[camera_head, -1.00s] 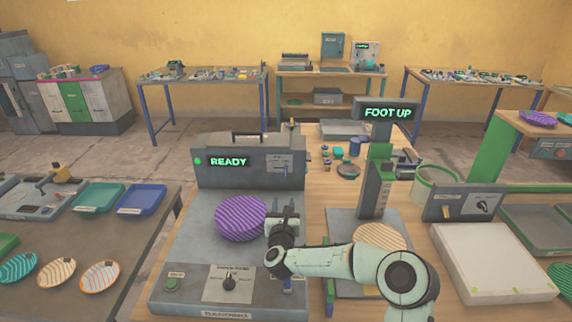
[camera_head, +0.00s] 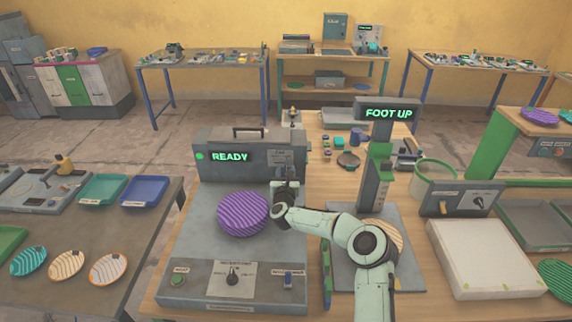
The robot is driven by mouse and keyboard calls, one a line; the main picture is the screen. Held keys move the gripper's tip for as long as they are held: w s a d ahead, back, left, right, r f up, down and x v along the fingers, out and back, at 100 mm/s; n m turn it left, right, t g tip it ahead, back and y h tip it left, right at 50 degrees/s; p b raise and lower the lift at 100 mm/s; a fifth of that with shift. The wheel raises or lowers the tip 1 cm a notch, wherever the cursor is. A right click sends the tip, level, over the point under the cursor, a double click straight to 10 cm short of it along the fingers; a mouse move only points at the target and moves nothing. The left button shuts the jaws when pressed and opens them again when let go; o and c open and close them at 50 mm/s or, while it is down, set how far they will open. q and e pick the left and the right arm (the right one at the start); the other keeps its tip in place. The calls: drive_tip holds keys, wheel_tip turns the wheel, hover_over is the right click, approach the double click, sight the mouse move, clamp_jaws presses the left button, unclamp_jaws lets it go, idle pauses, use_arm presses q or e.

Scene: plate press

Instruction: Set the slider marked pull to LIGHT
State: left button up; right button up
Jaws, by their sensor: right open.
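The grey plate press (camera_head: 185,240) shows a green READY on its back housing (camera_head: 240,140). A small slider panel (camera_head: 279,156) is at the right of that housing, partly hidden by my right gripper. My right gripper (camera_head: 284,184) is open, just in front of the upper panel and right of the purple striped plate (camera_head: 243,214). Contact with a slider knob cannot be made out. My left gripper is out of view.
The post with the FOOT UP display (camera_head: 388,114) stands to the right, with a striped plate (camera_head: 388,232) at its base, partly behind my arm. Striped plates lie on the left table (camera_head: 90,215).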

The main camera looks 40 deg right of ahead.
drive_tip(key=shift+w+d, duration=0.45)
drive_tip(key=shift+w, duration=0.05)
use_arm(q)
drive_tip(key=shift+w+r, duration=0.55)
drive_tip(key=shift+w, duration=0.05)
use_arm(e)
drive_tip(key=shift+f, duration=0.1)
drive_tip(key=shift+s, duration=0.1)
drive_tip(key=shift+c, duration=0.3)
